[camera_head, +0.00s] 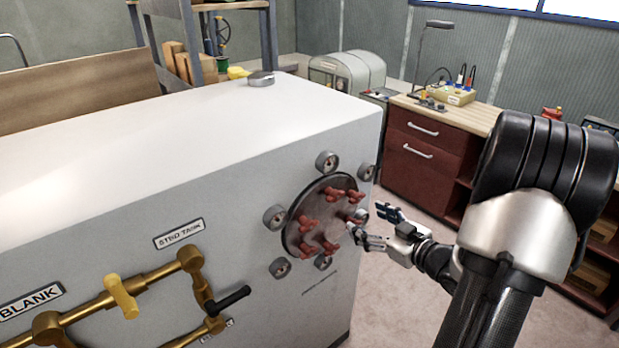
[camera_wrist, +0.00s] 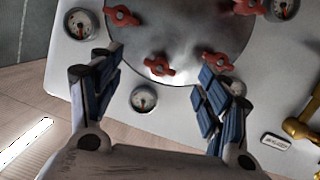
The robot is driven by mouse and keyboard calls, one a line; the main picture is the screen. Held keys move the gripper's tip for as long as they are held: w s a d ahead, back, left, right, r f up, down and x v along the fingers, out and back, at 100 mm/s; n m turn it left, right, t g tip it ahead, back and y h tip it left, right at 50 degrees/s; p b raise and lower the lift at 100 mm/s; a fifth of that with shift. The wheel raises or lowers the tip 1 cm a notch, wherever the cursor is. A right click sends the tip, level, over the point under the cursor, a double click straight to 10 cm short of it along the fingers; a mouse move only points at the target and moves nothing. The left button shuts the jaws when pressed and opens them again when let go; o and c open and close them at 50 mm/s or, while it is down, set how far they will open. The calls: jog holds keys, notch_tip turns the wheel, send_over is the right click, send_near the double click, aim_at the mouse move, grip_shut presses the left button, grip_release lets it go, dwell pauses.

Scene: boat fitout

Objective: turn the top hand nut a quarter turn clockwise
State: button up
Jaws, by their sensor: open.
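A round grey plate (camera_head: 320,208) is on the side of a white tank, with several red hand nuts around its rim. Two of them, the upper hand nuts, sit near its upper edge, one at left (camera_head: 335,194) and one at right (camera_head: 355,195). My gripper (camera_head: 370,224) is open and empty, to the right of the plate. In the wrist view, the plate (camera_wrist: 185,30) is at the top. One red hand nut (camera_wrist: 158,65) appears between my open fingers (camera_wrist: 160,72), not visibly gripped; another (camera_wrist: 217,60) is beside the right finger. I cannot tell which is the top one there.
Several round gauges ring the plate, one above it (camera_head: 327,161) and one at left (camera_head: 274,217). Brass pipes (camera_head: 190,262) with a yellow handle (camera_head: 121,296) and a black handle (camera_head: 229,298) are at lower left. A red-brown cabinet (camera_head: 425,150) stands behind; the floor between is clear.

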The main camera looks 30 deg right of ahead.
jog(key=m+t+y, duration=0.1)
jog(key=t+y, duration=0.1)
send_near(338, 198)
jog(key=w, duration=0.3)
jog(key=w+a+b, duration=0.1)
jog(key=w, duration=0.6)
jog(key=shift+w+a+f, duration=0.1)
jog(key=shift+w+a, duration=0.05)
jog(key=shift+w, duration=0.25)
jog(key=c, duration=1.1)
